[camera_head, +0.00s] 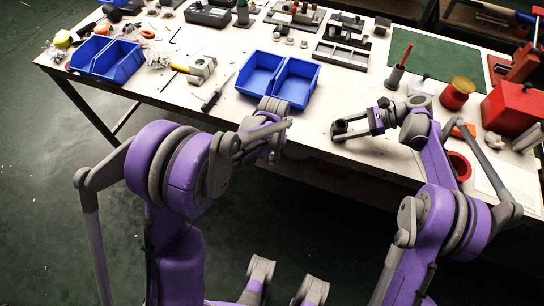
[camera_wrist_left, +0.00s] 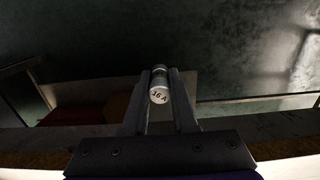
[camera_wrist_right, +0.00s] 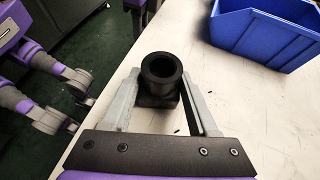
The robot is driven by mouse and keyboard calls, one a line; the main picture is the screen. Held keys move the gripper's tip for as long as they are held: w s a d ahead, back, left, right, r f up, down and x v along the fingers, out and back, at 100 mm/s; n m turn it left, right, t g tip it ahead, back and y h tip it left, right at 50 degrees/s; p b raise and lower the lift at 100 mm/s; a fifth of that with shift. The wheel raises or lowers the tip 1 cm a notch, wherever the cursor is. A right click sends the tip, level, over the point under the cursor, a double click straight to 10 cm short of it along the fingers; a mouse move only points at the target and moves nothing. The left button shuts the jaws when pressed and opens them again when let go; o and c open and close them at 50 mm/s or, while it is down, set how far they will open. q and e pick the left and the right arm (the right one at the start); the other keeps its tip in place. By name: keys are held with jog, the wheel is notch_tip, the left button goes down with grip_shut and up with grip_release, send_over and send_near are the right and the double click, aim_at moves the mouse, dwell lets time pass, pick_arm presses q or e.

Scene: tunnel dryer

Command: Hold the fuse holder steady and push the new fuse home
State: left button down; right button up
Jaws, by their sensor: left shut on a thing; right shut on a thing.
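The new fuse (camera_wrist_left: 159,94), a small pale cylinder marked "16 A" on its end, is held between the fingertips of my left gripper (camera_wrist_left: 161,82). In the head view my left wrist hides the fuse and those fingertips. The fuse holder (camera_wrist_right: 160,78), a black round socket on a squarer base, is clasped between the fingers of my right gripper (camera_wrist_right: 162,92). Its open mouth faces the right wrist camera and looks dark and empty. In the head view my right gripper (camera_head: 345,130) is by the table's front edge. The fuse is apart from the holder.
Two blue bins (camera_head: 300,82) stand on the table (camera_head: 350,90) between and behind my grippers. A red box (camera_head: 512,108) and a red-and-amber spool (camera_head: 457,93) stand to the right. A screwdriver (camera_head: 216,94) lies to the left. The table front near my right gripper is mostly clear.

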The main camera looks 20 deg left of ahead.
dwell(0.5)
pick_arm(q)
jog(key=w+a+r+n, duration=0.3)
jog(key=a+r, duration=0.9)
jog(key=a, duration=0.2)
jog(key=w+d+r, duration=0.1)
jog(key=w+d, duration=0.1)
jog(key=d, duration=0.3)
jog(key=w+d+r+m, duration=0.1)
jog(key=w+d+r, duration=0.1)
jog(key=d, duration=0.3)
jog(key=w+d+r+m, duration=0.1)
jog(key=w+d+r, duration=0.1)
jog(key=d, duration=0.4)
jog(key=shift+w, duration=0.6)
jog(key=d+r+m, duration=0.1)
jog(key=d+r, duration=0.2)
jog(key=d, duration=0.5)
jog(key=w+d+r, duration=0.1)
jog(key=d+r, duration=0.2)
jog(key=d, duration=0.5)
jog(key=shift+r+m+t, duration=0.3)
jog(key=shift+m, duration=0.1)
send_over(340, 130)
jog(key=w, duration=0.2)
jog(key=shift+f, duration=2.9)
jog(key=shift+f, duration=0.85)
